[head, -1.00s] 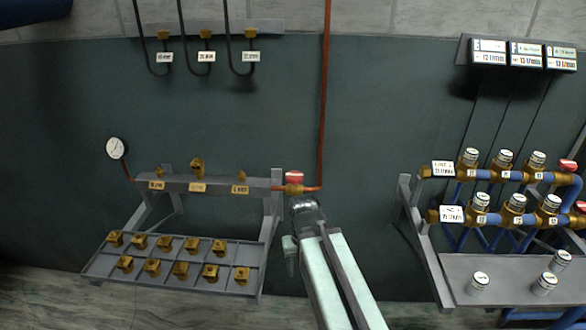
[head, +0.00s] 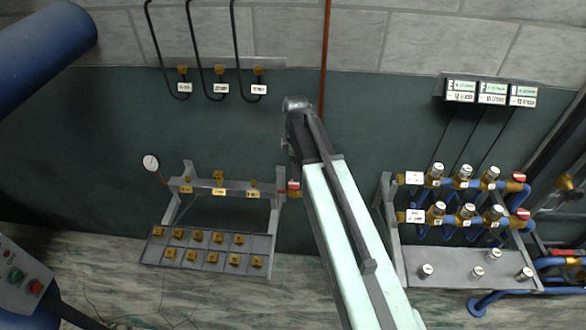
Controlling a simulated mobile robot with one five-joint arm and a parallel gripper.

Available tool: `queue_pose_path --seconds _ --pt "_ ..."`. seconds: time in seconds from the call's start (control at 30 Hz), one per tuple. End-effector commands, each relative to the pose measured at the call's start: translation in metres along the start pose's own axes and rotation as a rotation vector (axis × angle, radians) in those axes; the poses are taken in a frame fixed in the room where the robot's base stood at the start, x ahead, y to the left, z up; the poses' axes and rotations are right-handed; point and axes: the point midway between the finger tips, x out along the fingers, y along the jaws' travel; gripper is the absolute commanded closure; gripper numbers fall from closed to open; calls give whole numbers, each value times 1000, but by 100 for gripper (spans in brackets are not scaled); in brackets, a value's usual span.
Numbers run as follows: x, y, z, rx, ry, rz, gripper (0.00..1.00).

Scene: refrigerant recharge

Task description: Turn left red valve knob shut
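The left red valve knob (head: 293,186) sits at the right end of the grey manifold bar (head: 228,189), where the copper pipe (head: 326,60) comes down. My arm now partly covers the valve's right side and the lower pipe. My gripper (head: 296,104) is at the upper end of my arm, above the red knob in the picture and apart from it, in front of the dark green wall panel. Its fingers are too small and dark to tell open from shut. Nothing shows clearly in it.
A gauge (head: 151,162) and a tray (head: 207,258) of brass fittings are at left. Three black hoses (head: 192,40) hang above. A right rack (head: 440,262) holds blue pipes, white-capped valves and more red knobs (head: 519,177). A control box (head: 22,277) stands at lower left.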

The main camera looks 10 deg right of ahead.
Motion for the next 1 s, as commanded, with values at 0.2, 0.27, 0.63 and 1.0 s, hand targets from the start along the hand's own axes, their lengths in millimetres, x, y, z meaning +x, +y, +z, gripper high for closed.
queue_pose_path --seconds 0.2,0.27,0.63,1.0 --pt "1 2 0 -42 0 -2 32" --pt "5 2 0 -41 0 -1 32" --pt "64 2 1 -38 0 -1 32" --pt "77 2 2 -37 0 -1 32"
